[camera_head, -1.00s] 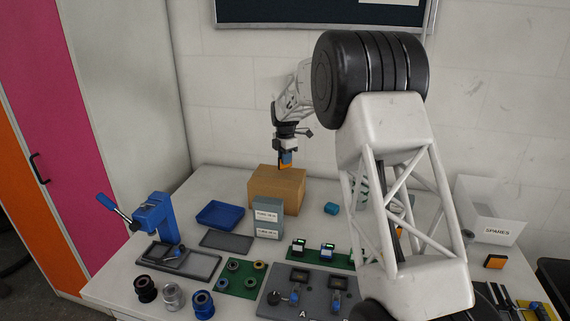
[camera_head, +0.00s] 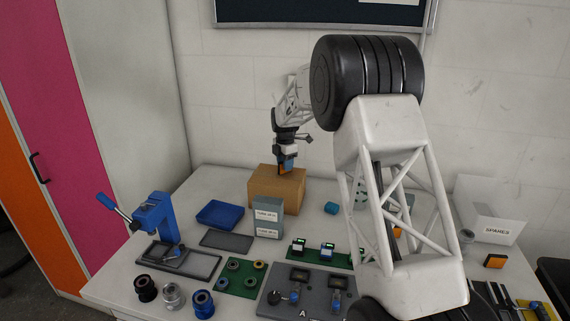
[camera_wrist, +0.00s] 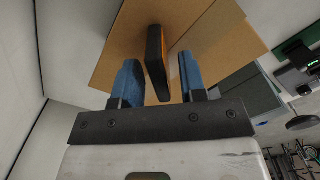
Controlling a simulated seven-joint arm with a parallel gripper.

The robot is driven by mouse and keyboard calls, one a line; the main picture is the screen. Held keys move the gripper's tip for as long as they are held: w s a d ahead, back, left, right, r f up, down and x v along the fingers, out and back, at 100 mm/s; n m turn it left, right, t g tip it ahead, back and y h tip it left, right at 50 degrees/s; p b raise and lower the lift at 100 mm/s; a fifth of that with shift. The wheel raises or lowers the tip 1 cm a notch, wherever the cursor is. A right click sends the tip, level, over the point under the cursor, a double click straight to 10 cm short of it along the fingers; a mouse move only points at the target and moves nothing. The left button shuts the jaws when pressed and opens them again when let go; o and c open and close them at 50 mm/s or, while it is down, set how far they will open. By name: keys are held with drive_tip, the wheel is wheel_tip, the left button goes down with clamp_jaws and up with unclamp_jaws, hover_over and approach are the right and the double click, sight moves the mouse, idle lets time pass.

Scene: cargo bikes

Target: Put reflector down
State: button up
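The reflector (camera_wrist: 156,62), a thin block with a black edge and an orange face, stands on edge between the blue fingers of my gripper (camera_wrist: 160,82) in the wrist view. A gap shows on both sides of it, so the gripper is open around it. In the head view, my gripper (camera_head: 286,166) is low over the cardboard box (camera_head: 277,190), and a bit of the reflector's orange shows at the fingers. The reflector is at the box top; its lower edge is hard to make out, so I cannot tell its contact exactly.

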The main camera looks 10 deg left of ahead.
drive_tip(key=shift+r, duration=0.1)
wheel_tip(320, 180, up, 12)
idle(0.9)
idle(0.7)
drive_tip(key=s+d+r+m, duration=0.5)
drive_tip(key=s+d, duration=0.5)
drive_tip(key=s+d+r+m+t, duration=0.1)
drive_tip(key=s+d+r+m, duration=0.3)
drive_tip(key=s+d, duration=0.5)
drive_tip(key=s+d+r+m, duration=0.5)
drive_tip(key=s+d, duration=0.5)
drive_tip(key=s+d+f+m, duration=0.3)
drive_tip(key=s+d+m, duration=0.1)
drive_tip(key=s, duration=0.7)
drive_tip(key=s+d+f+m+t, duration=0.1)
drive_tip(key=s+d+f+m, duration=0.3)
drive_tip(key=s, duration=0.8)
drive_tip(key=s+d+f+m, duration=0.4)
drive_tip(key=s+d+m, duration=0.1)
drive_tip(key=s, duration=0.7)
drive_tip(key=shift+d+t, duration=0.3)
